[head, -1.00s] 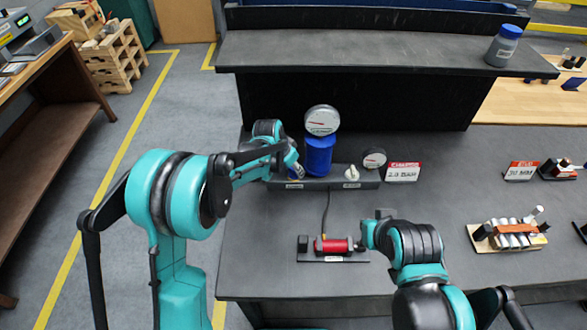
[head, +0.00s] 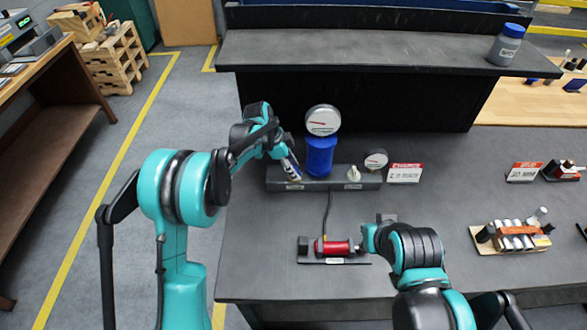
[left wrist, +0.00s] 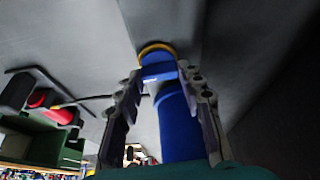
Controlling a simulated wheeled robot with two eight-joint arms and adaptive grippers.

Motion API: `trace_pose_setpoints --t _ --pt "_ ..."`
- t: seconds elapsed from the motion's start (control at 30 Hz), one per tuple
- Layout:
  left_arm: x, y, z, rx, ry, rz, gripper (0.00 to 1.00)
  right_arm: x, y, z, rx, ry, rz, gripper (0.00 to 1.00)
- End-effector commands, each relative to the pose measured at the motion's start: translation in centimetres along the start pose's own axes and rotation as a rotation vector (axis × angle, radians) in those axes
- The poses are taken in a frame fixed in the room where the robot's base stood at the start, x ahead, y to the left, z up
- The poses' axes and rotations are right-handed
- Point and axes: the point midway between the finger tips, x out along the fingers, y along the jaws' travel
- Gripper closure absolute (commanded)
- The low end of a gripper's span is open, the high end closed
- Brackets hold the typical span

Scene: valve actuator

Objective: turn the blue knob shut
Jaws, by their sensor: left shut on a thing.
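The blue knob (left wrist: 158,69) shows between the fingers of my left gripper (left wrist: 160,85) in the left wrist view, with a yellow ring at its far end. My left gripper is shut on the knob. In the head view my left gripper (head: 291,168) reaches down to the left end of the grey manifold bar (head: 330,182), and its fingers mostly hide the knob. My right gripper (head: 361,243) is beside the right end of the red cylinder (head: 332,247); its fingers are too small and covered to read.
A blue cylinder (head: 320,157) with a round gauge (head: 323,120) on top stands close right of my left gripper. A white knob (head: 353,173) and a small gauge (head: 376,159) are further right. A red-and-white sign (head: 405,172) stands beside them.

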Motion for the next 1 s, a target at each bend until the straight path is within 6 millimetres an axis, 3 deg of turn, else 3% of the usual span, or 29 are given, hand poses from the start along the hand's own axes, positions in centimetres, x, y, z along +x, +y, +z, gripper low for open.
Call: trace_pose_setpoints --t 0.7,0.73,0.8,1.0 --pt "0.00 -0.07 0.01 0.075 -0.001 0.030 0.91 0.05 0.00 0.03 0.000 0.000 0.000 1.00" --pt "0.00 -0.07 0.01 0.075 -0.001 0.030 0.57 0.05 0.00 0.03 0.000 0.000 0.000 1.00" --pt "0.01 -0.07 0.01 0.074 -0.001 0.030 0.41 0.05 0.00 0.03 0.000 0.000 0.000 1.00" --pt "0.01 -0.07 0.01 0.074 -0.001 0.030 0.41 0.05 0.00 0.03 0.000 0.000 0.000 1.00"
